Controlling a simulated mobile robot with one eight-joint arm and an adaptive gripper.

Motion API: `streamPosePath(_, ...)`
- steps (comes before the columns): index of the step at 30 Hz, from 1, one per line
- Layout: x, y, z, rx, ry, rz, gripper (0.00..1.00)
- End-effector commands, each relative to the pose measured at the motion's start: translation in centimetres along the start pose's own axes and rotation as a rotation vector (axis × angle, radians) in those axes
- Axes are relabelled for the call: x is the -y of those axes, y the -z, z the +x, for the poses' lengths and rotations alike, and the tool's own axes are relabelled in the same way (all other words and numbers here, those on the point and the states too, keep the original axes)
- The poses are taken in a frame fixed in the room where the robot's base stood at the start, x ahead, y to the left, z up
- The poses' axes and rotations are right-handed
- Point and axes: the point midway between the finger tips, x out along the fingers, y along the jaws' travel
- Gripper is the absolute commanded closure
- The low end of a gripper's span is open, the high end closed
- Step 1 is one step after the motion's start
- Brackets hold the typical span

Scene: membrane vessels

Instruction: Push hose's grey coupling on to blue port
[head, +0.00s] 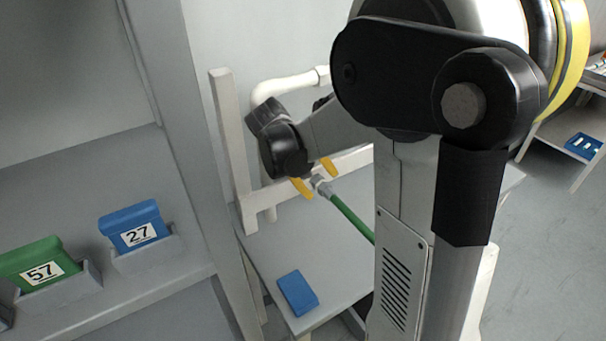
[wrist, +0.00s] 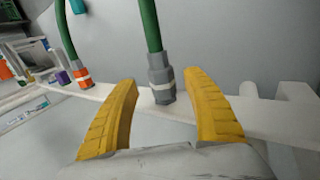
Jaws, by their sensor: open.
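A green hose (wrist: 150,28) ends in a grey coupling (wrist: 160,78), seen in the middle of the wrist view. The coupling (head: 321,186) and its green hose (head: 351,217) also show in the head view, beside the white rail. My gripper (wrist: 160,80) is open. Its yellow fingers stand on either side of the coupling in the wrist view, with gaps on both sides. In the head view my gripper (head: 314,177) is close to the coupling. I cannot make out the blue port for certain in either view.
A second green hose (wrist: 66,30) with an orange-banded coupling (wrist: 82,78) is left on the white rail (wrist: 228,112). A purple fitting (wrist: 63,78) is beside it. A blue block (head: 297,293) lies on the table. Bins 27 (head: 136,228) and 57 (head: 38,270) stand on the left shelf.

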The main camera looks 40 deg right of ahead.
Motion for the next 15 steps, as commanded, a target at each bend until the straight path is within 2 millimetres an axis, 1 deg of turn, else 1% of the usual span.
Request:
streamPosePath(1,0.1,0.0,1.1,0.000,0.000,0.002,0.42)
streamPosePath(6,0.1,0.0,3.1,-0.001,0.001,0.001,0.42)
streamPosePath(10,0.0,0.0,3.7,-0.001,0.001,0.000,0.42)
streamPosePath(15,0.0,0.0,3.7,-0.001,0.001,0.000,0.42)
